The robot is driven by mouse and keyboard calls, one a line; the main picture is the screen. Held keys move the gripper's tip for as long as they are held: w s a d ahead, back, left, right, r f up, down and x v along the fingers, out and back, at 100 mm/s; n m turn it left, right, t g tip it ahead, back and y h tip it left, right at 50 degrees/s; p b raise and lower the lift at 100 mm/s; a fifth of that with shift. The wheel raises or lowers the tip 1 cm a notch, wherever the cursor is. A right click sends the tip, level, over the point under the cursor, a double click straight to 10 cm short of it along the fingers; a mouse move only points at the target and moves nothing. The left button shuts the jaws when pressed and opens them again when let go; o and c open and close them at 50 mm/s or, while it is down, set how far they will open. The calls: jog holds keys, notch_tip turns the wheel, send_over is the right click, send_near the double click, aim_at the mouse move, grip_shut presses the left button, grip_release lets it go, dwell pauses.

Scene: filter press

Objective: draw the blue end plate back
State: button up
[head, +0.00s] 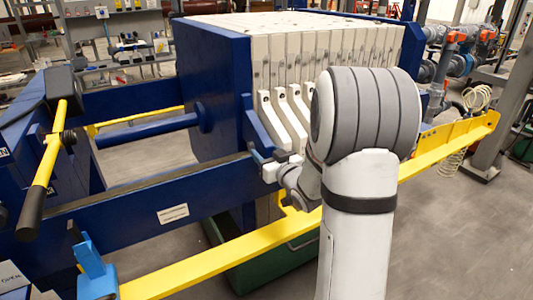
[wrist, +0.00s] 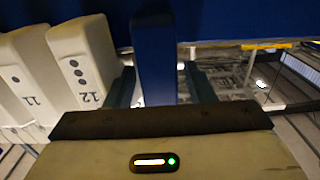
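The blue end plate (head: 212,85) stands upright at the left end of the white filter plate stack (head: 320,40) in the head view, against the stack. A blue handle (head: 260,128) slants down from its near side. My gripper (head: 272,162) is at the lower end of this handle, partly hidden by my arm. In the wrist view, the blue handle (wrist: 154,50) stands between the two fingers of my gripper (wrist: 160,85). A narrow gap shows on each side of it, so the gripper looks open around it.
White plates marked 11 and 12 (wrist: 82,62) are left of the handle in the wrist view. A yellow rail (head: 220,262) runs along the press's near side. A blue rod (head: 150,130) runs left from the end plate over open space.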

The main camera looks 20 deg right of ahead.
grip_shut()
dwell(0.3)
jog(key=shift+f, duration=0.1)
